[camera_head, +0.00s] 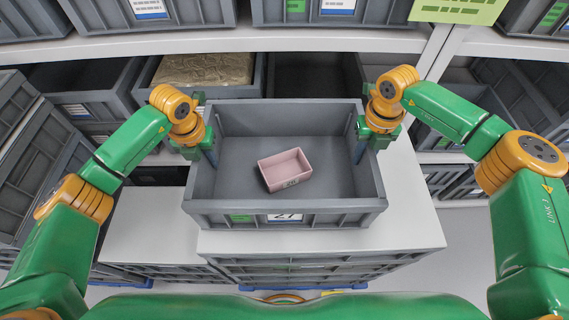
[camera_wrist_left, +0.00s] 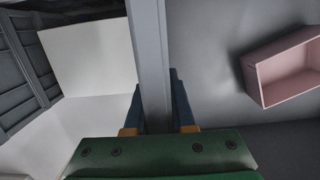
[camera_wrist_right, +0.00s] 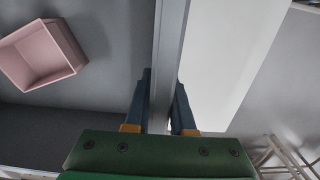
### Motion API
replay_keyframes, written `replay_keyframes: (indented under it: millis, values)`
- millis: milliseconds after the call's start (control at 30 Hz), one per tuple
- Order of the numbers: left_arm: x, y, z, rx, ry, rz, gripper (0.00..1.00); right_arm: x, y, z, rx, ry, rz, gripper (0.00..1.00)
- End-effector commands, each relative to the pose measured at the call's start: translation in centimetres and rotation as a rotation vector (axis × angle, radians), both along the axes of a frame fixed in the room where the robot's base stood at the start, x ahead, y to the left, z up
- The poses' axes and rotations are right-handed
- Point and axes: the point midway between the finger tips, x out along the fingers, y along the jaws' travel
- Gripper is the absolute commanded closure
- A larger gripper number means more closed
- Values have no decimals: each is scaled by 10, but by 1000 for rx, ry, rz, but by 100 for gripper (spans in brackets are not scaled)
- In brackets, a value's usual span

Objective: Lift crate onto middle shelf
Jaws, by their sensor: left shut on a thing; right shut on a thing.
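The grey crate (camera_head: 230,205) is held between my two arms in front of the shelving, above a stack of lidded crates. It has a label reading 27 on its near side and a small pink box (camera_head: 285,170) inside on its floor. My left gripper (camera_head: 208,150) is shut on the crate's left wall, which also shows between the fingers in the left wrist view (camera_wrist_left: 155,100). My right gripper (camera_head: 362,146) is shut on the right wall, seen in the right wrist view (camera_wrist_right: 163,100). Whether the crate touches the stack below cannot be told.
The middle shelf behind holds a crate with tan contents (camera_head: 205,70) and an open dark crate (camera_head: 305,80). More crates stand on the upper shelf (camera_head: 330,40). A stack of lidded crates (camera_head: 415,215) stands beneath, and tilted crates (camera_head: 45,150) are at left.

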Motion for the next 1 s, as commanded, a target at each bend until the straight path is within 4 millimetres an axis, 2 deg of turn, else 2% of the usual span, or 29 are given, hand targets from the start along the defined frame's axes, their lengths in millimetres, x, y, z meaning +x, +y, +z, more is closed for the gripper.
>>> replay_keyframes:
  millis: [267,633,1000]
  values:
    - [0,0,4,-1,-2,0,100,0,0,3,0,-2,0,100]
    - [0,0,53,-1,-1,0,100,0,0,53,0,-1,0,100]
    - [0,0,51,-1,-1,0,100,0,0,50,0,-1,0,100]
